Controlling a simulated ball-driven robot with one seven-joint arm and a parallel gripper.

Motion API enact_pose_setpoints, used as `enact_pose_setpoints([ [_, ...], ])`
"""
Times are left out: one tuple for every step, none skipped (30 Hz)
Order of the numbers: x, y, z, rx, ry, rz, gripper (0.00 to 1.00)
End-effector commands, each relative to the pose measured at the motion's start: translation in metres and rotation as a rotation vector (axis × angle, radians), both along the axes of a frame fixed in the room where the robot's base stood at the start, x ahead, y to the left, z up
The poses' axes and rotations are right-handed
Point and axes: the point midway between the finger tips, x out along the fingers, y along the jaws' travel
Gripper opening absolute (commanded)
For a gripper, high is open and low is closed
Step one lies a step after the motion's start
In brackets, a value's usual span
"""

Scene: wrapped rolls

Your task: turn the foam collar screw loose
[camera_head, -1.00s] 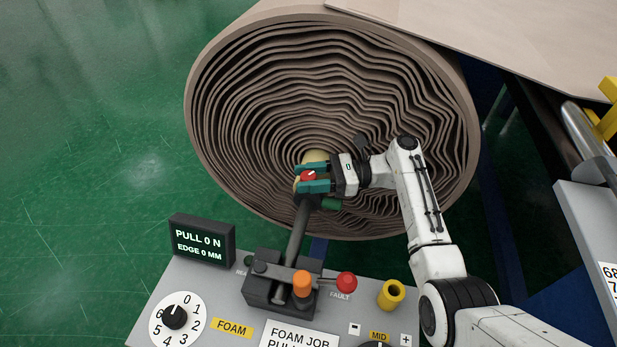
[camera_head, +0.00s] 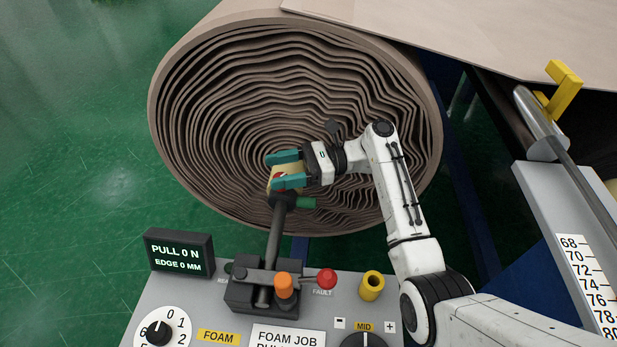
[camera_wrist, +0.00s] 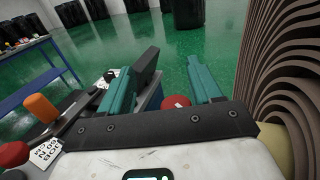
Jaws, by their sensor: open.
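The collar screw shows as a red knob (camera_head: 279,182) with a white mark, on a pale yellow collar (camera_head: 286,172) at the core of the foam roll. The lower finger partly covers it in the head view. My gripper (camera_head: 272,170) has its two teal fingers apart at the knob. In the wrist view the red knob (camera_wrist: 176,102) shows between the fingers of my gripper (camera_wrist: 172,75), closer to the right finger. I see no clear grip on it; contact with a finger cannot be told.
The brown foam roll (camera_head: 230,60) stands right behind the knob. An orange knob (camera_head: 284,286) and red FAULT knob (camera_head: 327,279) stick up there.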

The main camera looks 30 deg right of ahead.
Motion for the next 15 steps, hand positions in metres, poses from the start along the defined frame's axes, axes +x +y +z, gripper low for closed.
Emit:
enact_pose_setpoints([
  [-0.006,0.0,0.008,-0.001,-0.004,-0.001,0.64],
  [-0.009,0.0,0.012,-0.001,-0.004,-0.002,0.64],
  [-0.013,0.0,0.017,-0.001,-0.005,-0.002,0.64],
  [-0.016,0.0,0.021,-0.001,-0.004,-0.002,0.64],
  [-0.019,0.0,0.024,-0.001,-0.004,-0.002,0.64],
  [-0.024,0.0,0.029,-0.002,-0.004,-0.001,0.64],
  [-0.027,0.0,0.034,-0.002,-0.005,-0.001,0.64],
  [-0.03,0.0,0.038,-0.002,-0.004,-0.001,0.64],
  [-0.035,0.0,0.043,-0.002,-0.004,-0.001,0.64],
  [-0.039,0.0,0.047,-0.001,-0.004,-0.001,0.64],
  [-0.043,0.0,0.049,-0.001,-0.004,-0.001,0.64],
  [-0.05,0.0,0.051,0.0,-0.002,-0.002,0.64],
  [-0.055,-0.001,0.053,-0.001,-0.003,-0.003,0.64],
  [-0.06,0.0,0.055,-0.001,-0.002,-0.003,0.64],
  [-0.067,-0.001,0.058,-0.001,-0.002,-0.003,0.64],
])
